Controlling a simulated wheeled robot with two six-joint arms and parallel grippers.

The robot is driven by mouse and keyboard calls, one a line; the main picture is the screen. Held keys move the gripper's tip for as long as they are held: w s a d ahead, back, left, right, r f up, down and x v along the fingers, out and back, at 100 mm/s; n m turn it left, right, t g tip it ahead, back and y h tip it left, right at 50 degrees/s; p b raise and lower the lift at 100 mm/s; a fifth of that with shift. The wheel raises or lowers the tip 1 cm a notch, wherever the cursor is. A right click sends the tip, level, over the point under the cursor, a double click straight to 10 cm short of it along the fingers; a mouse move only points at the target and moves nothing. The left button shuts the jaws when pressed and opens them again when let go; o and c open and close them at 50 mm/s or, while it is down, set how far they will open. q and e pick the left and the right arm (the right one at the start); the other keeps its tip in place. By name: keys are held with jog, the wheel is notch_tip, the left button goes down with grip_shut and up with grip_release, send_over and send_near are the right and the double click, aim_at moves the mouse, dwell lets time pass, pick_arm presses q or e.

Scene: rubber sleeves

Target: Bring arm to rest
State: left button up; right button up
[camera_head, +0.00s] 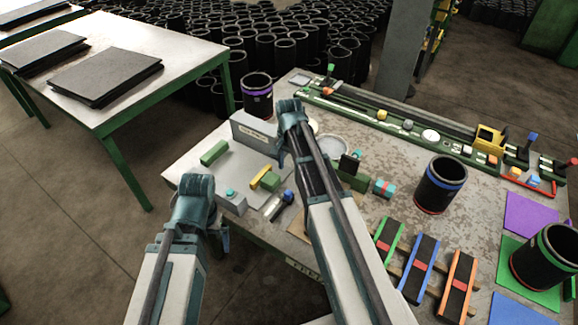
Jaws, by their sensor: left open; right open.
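My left arm (184,245) comes in from the lower left and bends at a blue-grey joint in front of the table's left corner. My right arm (345,245) reaches up over the worktable (395,170) and bends at a blue-grey joint near its back. I make out no gripper fingers on either arm; they seem hidden behind my own links. I see nothing held by either arm.
A black sleeve with a blue band (440,185), one with a purple band (257,95) and one with a green band (546,257) stand on the worktable. Coloured strips (419,268) lie at its front. A side table (120,45) carries black sheets; many sleeves stand behind.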

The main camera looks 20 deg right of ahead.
jog(key=shift+r, duration=0.2)
dwell(0.3)
jog(key=s+a+n+h, duration=0.1)
jog(key=s+a+n, duration=1.3)
jog(key=s+a, duration=0.3)
jog(key=shift+s, duration=1.2)
